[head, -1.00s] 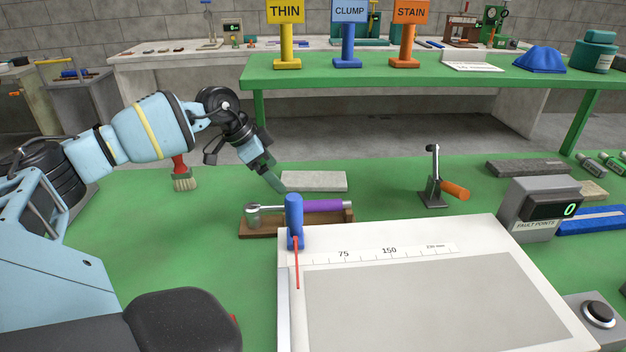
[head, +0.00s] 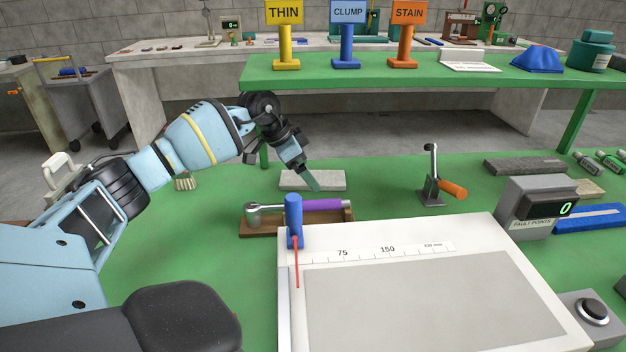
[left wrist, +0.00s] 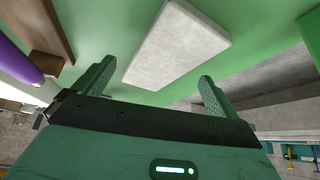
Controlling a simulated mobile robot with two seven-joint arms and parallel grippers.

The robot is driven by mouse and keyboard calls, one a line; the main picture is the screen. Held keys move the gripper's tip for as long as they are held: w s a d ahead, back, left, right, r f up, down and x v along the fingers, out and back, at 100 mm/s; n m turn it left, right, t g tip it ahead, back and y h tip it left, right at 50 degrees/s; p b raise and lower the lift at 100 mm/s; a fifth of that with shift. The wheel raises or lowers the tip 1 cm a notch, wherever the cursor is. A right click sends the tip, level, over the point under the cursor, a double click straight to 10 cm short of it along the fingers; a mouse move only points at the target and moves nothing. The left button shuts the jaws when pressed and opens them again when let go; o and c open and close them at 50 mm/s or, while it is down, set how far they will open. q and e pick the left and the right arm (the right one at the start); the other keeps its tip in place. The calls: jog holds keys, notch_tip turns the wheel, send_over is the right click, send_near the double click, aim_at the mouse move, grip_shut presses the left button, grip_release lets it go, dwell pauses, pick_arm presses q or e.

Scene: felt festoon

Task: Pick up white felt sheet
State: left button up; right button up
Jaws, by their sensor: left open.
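The white felt sheet (head: 333,180) is a pale, flat rectangular slab on the green table, behind the wooden rack. In the left wrist view the sheet (left wrist: 176,45) lies beyond and between the two fingers. My left gripper (head: 314,186) is open and empty. In the head view its fingers overlap the middle of the sheet. I cannot tell whether they touch it. In the left wrist view the gripper (left wrist: 155,85) has its fingers wide apart. My right gripper is not in view.
A wooden rack (head: 262,231) holding a purple-handled tool (head: 322,204) sits in front of the sheet. A white measuring board (head: 470,240) with a blue-topped post (head: 294,210) is nearer. A lever clamp (head: 431,190) stands to the right. The table between sheet and clamp is clear.

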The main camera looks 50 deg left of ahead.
pick_arm(q)
jog(key=shift+w+d+f, duration=0.1)
jog(key=shift+w+f, duration=0.15)
jog(key=shift+f, duration=0.4)
jog(key=shift+c, duration=0.3)
jog(key=c, duration=1)
jog(key=shift+r, duration=0.1)
jog(key=shift+s+a+r, duration=0.2)
jog(key=shift+s+r, duration=0.1)
jog(key=shift+s, duration=0.05)
jog(key=s+a+r, duration=0.1)
jog(key=s+r, duration=0.1)
jog(key=s, duration=0.1)
jog(key=s+a+r, duration=0.2)
jog(key=s, duration=0.1)
jog(key=s+a+r+b, duration=0.1)
jog(key=s+a+r, duration=0.1)
jog(key=s, duration=0.1)
jog(key=shift+s, duration=0.35)
jog(key=shift+s+a+r+b, duration=0.25)
jog(key=shift+s+r, duration=0.1)
jog(key=shift+s, duration=0.15)
jog(key=shift+s+a+r+b, duration=0.1)
jog(key=shift+s+a+r, duration=0.2)
jog(key=shift+s, duration=0.2)
